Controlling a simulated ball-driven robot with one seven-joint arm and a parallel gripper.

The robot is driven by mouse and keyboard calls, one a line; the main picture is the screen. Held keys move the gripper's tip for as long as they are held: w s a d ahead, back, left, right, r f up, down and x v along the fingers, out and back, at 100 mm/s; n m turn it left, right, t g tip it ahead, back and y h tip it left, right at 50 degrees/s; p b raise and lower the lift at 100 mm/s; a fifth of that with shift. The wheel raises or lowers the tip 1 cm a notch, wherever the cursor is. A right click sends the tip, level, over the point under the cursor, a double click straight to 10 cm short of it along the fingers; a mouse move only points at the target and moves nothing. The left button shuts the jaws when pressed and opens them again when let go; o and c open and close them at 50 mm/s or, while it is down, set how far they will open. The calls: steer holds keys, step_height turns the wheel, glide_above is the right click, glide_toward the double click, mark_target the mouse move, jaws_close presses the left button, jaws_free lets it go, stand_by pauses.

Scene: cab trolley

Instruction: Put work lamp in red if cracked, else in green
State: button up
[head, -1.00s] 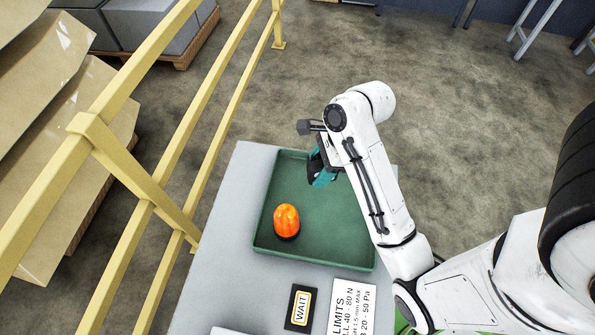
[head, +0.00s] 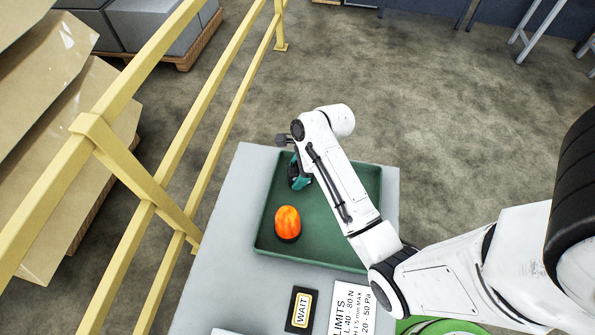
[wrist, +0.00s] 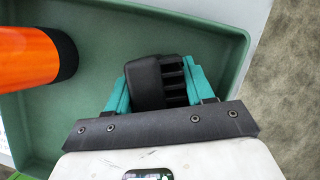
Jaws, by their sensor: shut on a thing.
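My gripper (head: 299,178) is over the far left part of the dark green tray (head: 365,255). In the wrist view its teal fingers (wrist: 160,84) are shut on a black object with ribbed fins (wrist: 148,85), which appears to be the work lamp. Its front face is turned away, so I cannot tell whether it is cracked. I cannot tell whether it touches the tray floor. An orange beacon with a black base (head: 288,223) stands upright in the tray; it also shows at the left of the wrist view (wrist: 30,55). No red container is in view.
The tray is on a grey table top (head: 225,225). A WAIT sign (head: 301,309) and a LIMITS card (head: 350,308) lie in front. A bright green thing (head: 415,325) is partly hidden at the bottom edge. A yellow railing (head: 150,190) runs along the left.

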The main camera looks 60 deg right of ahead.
steer(key=o, duration=1.3)
steer(key=shift+f, duration=0.1)
